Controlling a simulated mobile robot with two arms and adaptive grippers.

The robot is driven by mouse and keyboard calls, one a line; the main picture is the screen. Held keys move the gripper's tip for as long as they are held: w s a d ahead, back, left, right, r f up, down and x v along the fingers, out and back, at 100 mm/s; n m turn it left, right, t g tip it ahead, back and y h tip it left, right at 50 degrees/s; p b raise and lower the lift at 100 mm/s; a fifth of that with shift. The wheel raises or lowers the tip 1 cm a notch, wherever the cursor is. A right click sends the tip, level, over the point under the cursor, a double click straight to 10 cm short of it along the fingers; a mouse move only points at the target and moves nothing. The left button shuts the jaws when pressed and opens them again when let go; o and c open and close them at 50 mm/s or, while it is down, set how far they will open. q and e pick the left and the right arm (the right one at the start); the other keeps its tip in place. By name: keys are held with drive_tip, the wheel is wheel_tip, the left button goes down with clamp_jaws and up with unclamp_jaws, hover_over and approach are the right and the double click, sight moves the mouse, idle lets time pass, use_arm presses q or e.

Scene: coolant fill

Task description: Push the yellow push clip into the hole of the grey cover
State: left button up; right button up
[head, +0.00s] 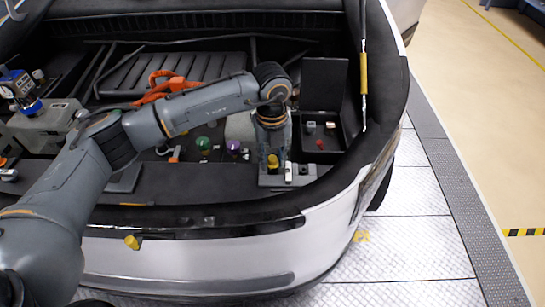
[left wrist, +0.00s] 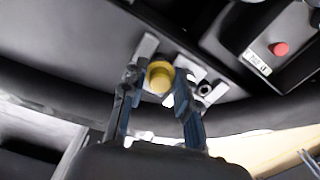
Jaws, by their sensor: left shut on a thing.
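My left gripper (head: 272,163) points down at the right end of the engine bay, shut on the yellow push clip (head: 272,160). In the left wrist view the clip (left wrist: 158,77) shows its round yellow end between the two fingers (left wrist: 155,88). The grey cover (head: 290,180) lies below the gripper at the front of the bay, and pale parts of it (left wrist: 147,46) show behind the fingers. A dark round opening (left wrist: 204,89) shows right of the fingers. I cannot tell whether the clip touches the cover.
An open black box (head: 340,150) with small parts stands right of the gripper. Green (head: 203,144) and purple (head: 233,147) caps are to its left, orange cables (head: 170,85) behind. A yellow-marked strut (head: 364,75) rises at the right. A yellow piece (head: 131,242) shows on the bumper.

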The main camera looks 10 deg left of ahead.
use_arm(q)
drive_tip(key=shift+b, duration=0.3)
idle(0.7)
drive_tip(key=shift+f, duration=0.15)
drive_tip(key=shift+f+b, duration=0.35)
drive_tip(key=shift+f+b, duration=0.4)
drive_tip(key=shift+f, duration=0.1)
drive_tip(key=shift+r, duration=0.15)
drive_tip(key=shift+r+p, duration=0.35)
drive_tip(key=shift+r, duration=0.15)
drive_tip(key=shift+b, duration=0.4)
idle(1.5)
drive_tip(key=shift+f+b, duration=0.55)
drive_tip(key=shift+f, duration=0.15)
